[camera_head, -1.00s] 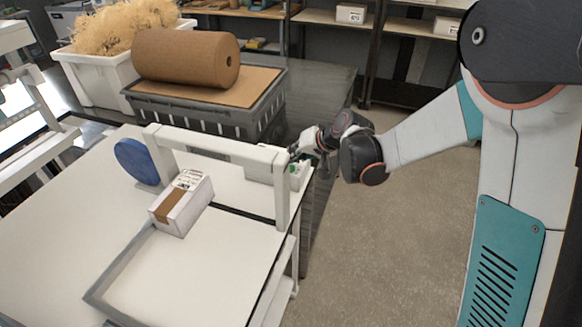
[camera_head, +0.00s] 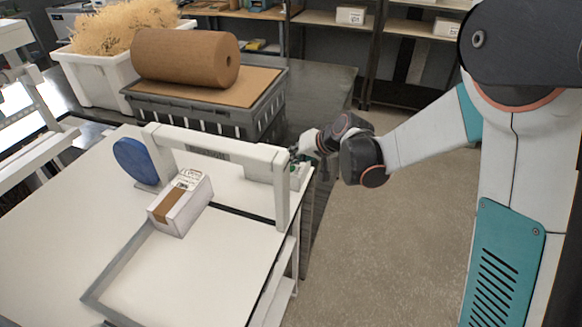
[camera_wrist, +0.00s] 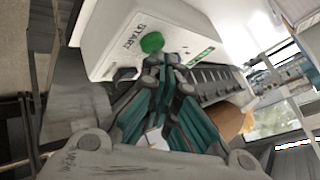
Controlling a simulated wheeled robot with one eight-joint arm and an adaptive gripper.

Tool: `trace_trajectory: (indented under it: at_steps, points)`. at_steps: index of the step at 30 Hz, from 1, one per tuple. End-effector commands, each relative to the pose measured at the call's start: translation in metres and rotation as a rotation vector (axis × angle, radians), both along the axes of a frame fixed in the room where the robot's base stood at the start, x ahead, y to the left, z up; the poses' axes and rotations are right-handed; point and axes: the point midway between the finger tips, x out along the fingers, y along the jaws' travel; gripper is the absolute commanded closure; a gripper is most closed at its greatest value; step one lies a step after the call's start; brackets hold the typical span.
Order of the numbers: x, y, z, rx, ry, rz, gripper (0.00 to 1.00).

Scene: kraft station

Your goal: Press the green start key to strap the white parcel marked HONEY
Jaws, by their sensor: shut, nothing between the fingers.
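The white parcel (camera_head: 180,205) with brown tape and a printed label lies on the white strapping table, before the grey arch (camera_head: 222,147). Its marking is too small to read. The green start key (camera_wrist: 152,42) is a round button on a white box (camera_wrist: 150,20) marked START in the wrist view. My gripper (camera_wrist: 165,62) is shut and empty, its fingertips just below the green key in the picture. I cannot tell whether they touch it. In the head view my gripper (camera_head: 298,155) is at the right end of the arch, beside the control box (camera_head: 268,172), partly hidden.
A blue reel (camera_head: 134,162) stands left of the arch. A grey crate (camera_head: 215,115) bearing a brown paper roll (camera_head: 185,57) is behind the table. A white bin (camera_head: 95,80) of shredded paper is at the back left. Floor right of the table is clear.

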Motion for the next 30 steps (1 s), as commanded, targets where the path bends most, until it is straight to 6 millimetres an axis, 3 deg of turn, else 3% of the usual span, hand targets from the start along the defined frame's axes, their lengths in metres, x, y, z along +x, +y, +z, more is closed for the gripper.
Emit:
trace_trajectory:
  at_steps: [30]
  points:
    - [0.0000,0.0000,-0.0075,0.000,0.000,0.000,1.00]
